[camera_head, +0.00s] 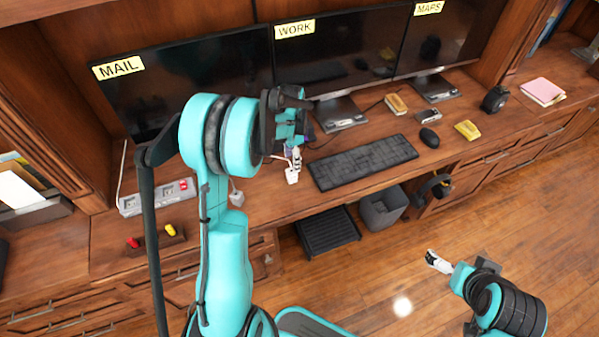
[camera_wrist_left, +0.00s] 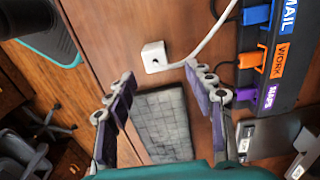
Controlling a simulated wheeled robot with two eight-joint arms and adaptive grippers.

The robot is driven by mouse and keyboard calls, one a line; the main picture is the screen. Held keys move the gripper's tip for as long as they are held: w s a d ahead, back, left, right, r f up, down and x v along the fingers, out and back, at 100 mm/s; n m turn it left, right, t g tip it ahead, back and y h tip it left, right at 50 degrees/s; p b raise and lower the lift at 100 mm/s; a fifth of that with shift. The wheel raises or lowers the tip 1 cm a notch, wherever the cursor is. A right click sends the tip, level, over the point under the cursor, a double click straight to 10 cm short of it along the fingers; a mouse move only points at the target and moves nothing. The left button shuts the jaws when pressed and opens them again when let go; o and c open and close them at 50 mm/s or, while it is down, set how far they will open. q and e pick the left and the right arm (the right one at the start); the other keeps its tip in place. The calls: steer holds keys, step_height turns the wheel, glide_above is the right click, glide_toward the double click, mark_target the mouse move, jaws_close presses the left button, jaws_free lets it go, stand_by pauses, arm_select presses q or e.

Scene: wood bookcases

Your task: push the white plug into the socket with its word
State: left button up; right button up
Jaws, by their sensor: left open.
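A white plug (camera_wrist_left: 154,57) with a white cable lies on the desk in the left wrist view. In the head view the plug (camera_head: 292,176) is just left of the keyboard, below my left gripper (camera_head: 294,157). In the left wrist view my left gripper (camera_wrist_left: 160,76) is open and empty; the plug shows beyond and between its fingertips, apart from them. No word is readable on the plug. A dark strip (camera_wrist_left: 243,45) carries blue MAIL, orange WORK and purple MAPS labels beside matching coloured pieces. My right gripper (camera_head: 438,262) is over the floor; its jaws are unclear.
The keyboard (camera_head: 363,160) lies close by the plug. A grey power strip (camera_head: 158,197) with a red switch is at the left. Monitors labelled MAIL (camera_head: 180,80), WORK (camera_head: 335,55) and MAPS (camera_head: 440,38) stand behind. A mouse (camera_head: 429,137) is at the right.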

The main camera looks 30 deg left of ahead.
mark_target(291, 171)
arm_select(q)
steer(key=f+b, duration=0.1)
steer(key=f, duration=0.1)
steer(key=f+b, duration=0.1)
steer(key=f, duration=0.1)
steer(key=f+b, duration=0.1)
steer(key=f, duration=0.2)
steer(key=shift+s, duration=0.35)
steer(key=shift+r, duration=0.15)
steer(key=shift+c, duration=0.2)
jaws_close()
